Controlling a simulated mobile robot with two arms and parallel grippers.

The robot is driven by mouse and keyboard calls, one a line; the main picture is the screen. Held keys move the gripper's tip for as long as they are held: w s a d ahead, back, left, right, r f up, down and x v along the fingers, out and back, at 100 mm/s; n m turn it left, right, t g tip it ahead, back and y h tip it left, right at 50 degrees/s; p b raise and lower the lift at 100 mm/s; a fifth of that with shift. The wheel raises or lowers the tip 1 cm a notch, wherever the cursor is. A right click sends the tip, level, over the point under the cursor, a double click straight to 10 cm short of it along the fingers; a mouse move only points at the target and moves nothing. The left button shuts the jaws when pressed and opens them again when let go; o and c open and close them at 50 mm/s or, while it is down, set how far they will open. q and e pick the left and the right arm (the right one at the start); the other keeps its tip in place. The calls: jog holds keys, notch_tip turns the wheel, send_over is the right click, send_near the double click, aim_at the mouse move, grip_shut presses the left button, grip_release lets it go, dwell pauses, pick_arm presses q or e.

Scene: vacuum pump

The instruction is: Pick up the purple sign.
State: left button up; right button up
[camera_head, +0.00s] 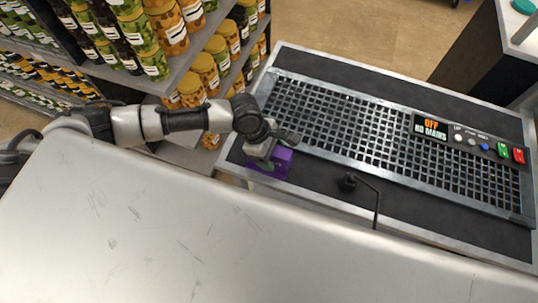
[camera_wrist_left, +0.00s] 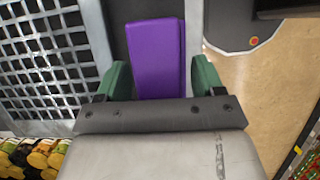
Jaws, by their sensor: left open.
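The purple sign (camera_head: 277,164) stands on the dark left end of the counter, beside the metal grid, in the head view. My left gripper (camera_head: 267,158) is right at it and covers part of it. In the left wrist view, the purple sign (camera_wrist_left: 155,58) lies between the two green fingertips of my left gripper (camera_wrist_left: 158,82). The fingers are spread, with a gap visible on either side of the sign. My right gripper does not show in either view.
A metal grid (camera_head: 350,125) fills the counter's middle, with a control panel (camera_head: 468,138) at its right. A black bent rod (camera_head: 376,200) rises near the front edge. A large pale surface (camera_head: 200,235) lies in front. Shelves of jars (camera_head: 185,70) stand at the back left.

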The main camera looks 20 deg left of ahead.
pick_arm(q)
jog(key=c, duration=1.1)
jog(key=shift+o, duration=0.2)
